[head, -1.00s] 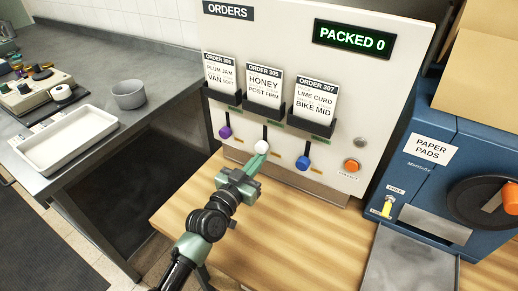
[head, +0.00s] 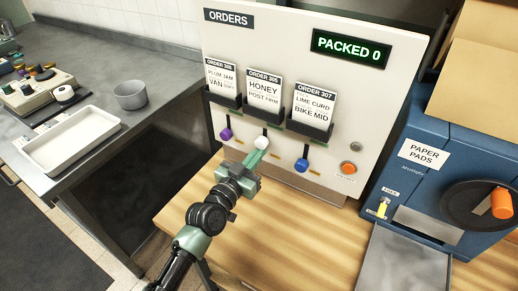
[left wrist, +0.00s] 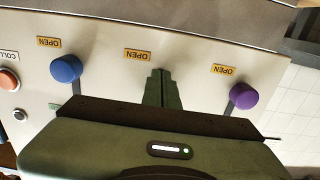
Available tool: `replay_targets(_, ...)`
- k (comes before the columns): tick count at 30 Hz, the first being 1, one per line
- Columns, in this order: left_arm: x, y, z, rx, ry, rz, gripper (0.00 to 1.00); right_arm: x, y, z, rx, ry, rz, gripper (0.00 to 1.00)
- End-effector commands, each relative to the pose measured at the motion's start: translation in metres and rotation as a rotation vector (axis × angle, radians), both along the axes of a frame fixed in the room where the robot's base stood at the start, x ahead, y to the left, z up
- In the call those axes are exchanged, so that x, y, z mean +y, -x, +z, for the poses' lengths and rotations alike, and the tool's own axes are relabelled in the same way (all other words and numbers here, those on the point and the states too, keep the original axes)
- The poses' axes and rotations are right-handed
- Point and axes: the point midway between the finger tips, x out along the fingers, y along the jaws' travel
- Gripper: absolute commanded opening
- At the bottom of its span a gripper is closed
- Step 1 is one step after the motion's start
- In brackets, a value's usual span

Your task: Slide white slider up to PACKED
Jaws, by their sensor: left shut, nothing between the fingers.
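The white slider knob (head: 262,143) is the middle one of three on the orders panel (head: 390,110), below the ORDER 305 HONEY card (head: 263,90). It sits a little higher than the purple (head: 226,134) and blue (head: 302,165) knobs sit in their own slots. My left gripper (head: 256,157) is shut, its fingertips right under the white knob, seemingly touching it. In the left wrist view, upside down, the shut fingers (left wrist: 161,88) point at the panel and hide the white knob. The display (head: 350,48) reads PACKED 0. My right gripper is out of view.
Blue (left wrist: 66,68) and purple (left wrist: 243,95) knobs flank the fingers. An orange button (head: 348,168) is at the panel's right. A wooden counter (head: 290,225) lies below. A blue paper pads machine (head: 415,185) stands right; a white tray (head: 68,143) lies on the left bench.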

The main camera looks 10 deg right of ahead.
Motion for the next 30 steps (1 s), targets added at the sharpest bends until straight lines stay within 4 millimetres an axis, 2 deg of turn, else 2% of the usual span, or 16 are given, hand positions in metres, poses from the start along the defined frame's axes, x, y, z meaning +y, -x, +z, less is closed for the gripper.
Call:
replay_targets(19, 0.0, 0.0, 0.026, -0.002, 0.0, 0.0, 0.0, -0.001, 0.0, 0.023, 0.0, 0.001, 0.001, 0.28)
replay_targets(30, 0.0, 0.0, 0.014, 0.0, 0.0, 0.0, 0.0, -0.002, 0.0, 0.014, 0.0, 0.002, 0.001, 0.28)
